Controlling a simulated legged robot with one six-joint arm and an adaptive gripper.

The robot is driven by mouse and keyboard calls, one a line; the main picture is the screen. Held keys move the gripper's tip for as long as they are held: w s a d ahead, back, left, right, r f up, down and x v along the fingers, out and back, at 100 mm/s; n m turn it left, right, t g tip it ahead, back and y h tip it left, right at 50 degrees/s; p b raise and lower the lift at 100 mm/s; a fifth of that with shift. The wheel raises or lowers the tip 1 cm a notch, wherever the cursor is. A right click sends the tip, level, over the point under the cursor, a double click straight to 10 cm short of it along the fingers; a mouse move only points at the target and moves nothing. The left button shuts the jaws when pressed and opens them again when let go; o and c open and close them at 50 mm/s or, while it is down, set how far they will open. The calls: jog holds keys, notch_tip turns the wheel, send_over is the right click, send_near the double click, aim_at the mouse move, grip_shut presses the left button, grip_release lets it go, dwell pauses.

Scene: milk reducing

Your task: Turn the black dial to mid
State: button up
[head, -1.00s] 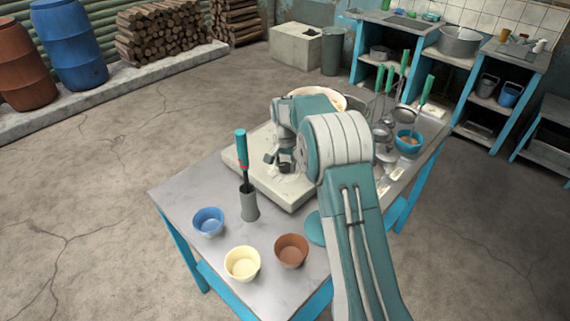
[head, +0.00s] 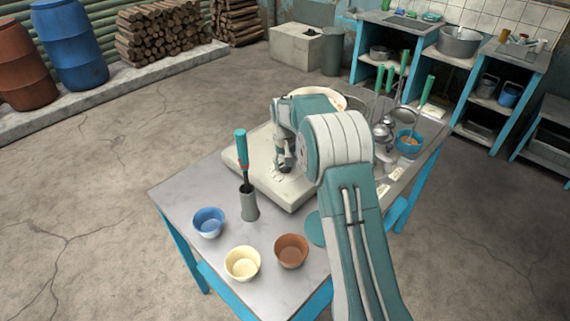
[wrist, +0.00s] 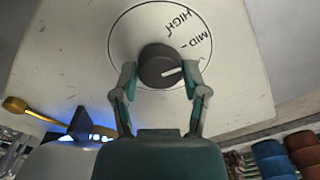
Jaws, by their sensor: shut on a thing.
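The black dial (wrist: 160,66) sits on the pale panel of the stove (wrist: 90,50), inside a thin printed ring. Its white mark points right and slightly up. The words HIGH and MID are printed at the upper right, and the mark points below MID. My gripper (wrist: 160,74) is shut on the dial, with one finger on each side. The right finger hides part of the ring near the mark. In the head view my gripper (head: 285,160) is down at the stove top (head: 245,172), and the dial is hidden there.
A grey holder (head: 249,206) with a green-handled tool stands beside the stove. Blue (head: 208,223), cream (head: 242,264) and brown (head: 291,251) bowls stand at the table's near end. Hanging utensils and a blue bowl (head: 408,142) are to the right.

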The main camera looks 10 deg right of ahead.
jog(key=shift+f+n, duration=0.2)
jog(key=shift+n, duration=0.2)
jog(key=o, duration=1.2)
jog(key=shift+c, duration=0.2)
jog(key=shift+a, duration=0.1)
jog(key=shift+r, duration=0.1)
notch_tip(320, 180, up, 12)
jog(key=shift+w, duration=0.1)
